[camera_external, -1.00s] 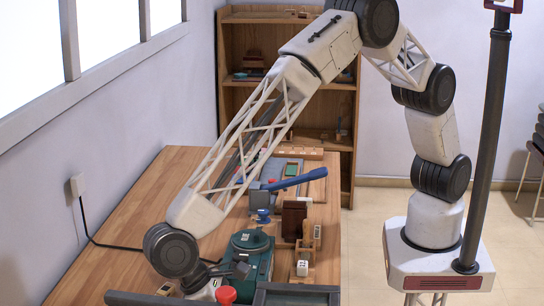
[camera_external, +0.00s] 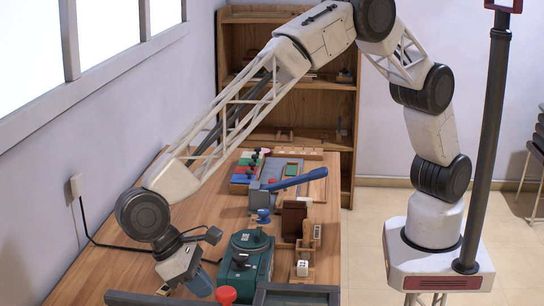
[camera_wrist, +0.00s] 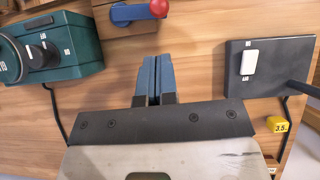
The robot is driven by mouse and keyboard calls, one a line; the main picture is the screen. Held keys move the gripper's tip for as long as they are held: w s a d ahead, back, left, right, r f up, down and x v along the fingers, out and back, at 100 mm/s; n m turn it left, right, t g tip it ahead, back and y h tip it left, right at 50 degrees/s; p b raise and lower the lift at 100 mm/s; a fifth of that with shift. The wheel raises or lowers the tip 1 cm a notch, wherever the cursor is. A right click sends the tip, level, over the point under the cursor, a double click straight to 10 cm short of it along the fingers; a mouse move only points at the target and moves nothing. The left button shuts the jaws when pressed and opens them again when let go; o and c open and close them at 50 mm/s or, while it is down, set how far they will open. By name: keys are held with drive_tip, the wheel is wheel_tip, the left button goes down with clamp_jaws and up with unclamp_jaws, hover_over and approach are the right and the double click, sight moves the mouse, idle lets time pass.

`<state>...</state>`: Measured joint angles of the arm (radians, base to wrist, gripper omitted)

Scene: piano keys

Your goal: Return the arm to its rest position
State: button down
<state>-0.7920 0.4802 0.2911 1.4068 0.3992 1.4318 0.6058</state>
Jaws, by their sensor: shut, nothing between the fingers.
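My gripper (camera_external: 203,286) is at the lower left of the external view, angled down above the wooden table (camera_external: 122,208). In the wrist view its two blue fingers (camera_wrist: 154,78) are pressed together with nothing between them. My arm reaches from its base at the right across to the table. Beyond the fingertips, a red ball (camera_wrist: 158,8) on a blue lever (camera_wrist: 128,14) shows at the top of the wrist view. The red ball also shows in the external view (camera_external: 226,295), just right of my gripper. No piano keys can be made out.
A green box (camera_external: 246,262) stands right of my gripper. A blue-handled device (camera_external: 295,180) is farther back. A black panel (camera_wrist: 290,58) with a white switch (camera_wrist: 249,63) and a yellow tag (camera_wrist: 278,124) lie right in the wrist view. The table's left side is mostly clear.

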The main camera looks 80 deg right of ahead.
idle(0.3)
drive_tip(key=s+d+r+t+y, duration=0.1)
drive_tip(key=d+r, duration=0.5)
drive_tip(key=d, duration=0.7)
drive_tip(key=d+r+t, duration=0.2)
drive_tip(key=d+r, duration=0.4)
drive_tip(key=d, duration=0.7)
drive_tip(key=s+d+r+t+y, duration=0.1)
drive_tip(key=d+r, duration=0.6)
drive_tip(key=d, duration=0.6)
drive_tip(key=s+d+r+t, duration=0.1)
drive_tip(key=s+d+t, duration=0.1)
drive_tip(key=s+d, duration=0.5)
drive_tip(key=s+d+r+t, duration=0.1)
drive_tip(key=s+d, duration=0.3)
drive_tip(key=d, duration=0.7)
drive_tip(key=s+d+f+t+h, duration=0.2)
drive_tip(key=s+d+f, duration=0.2)
drive_tip(key=s+d, duration=0.8)
drive_tip(key=s, duration=0.3)
drive_tip(key=shift+s+m, duration=0.25)
drive_tip(key=shift+m, duration=0.05)
drive_tip(key=shift+w+a, duration=0.1)
drive_tip(key=shift+a, duration=0.05)
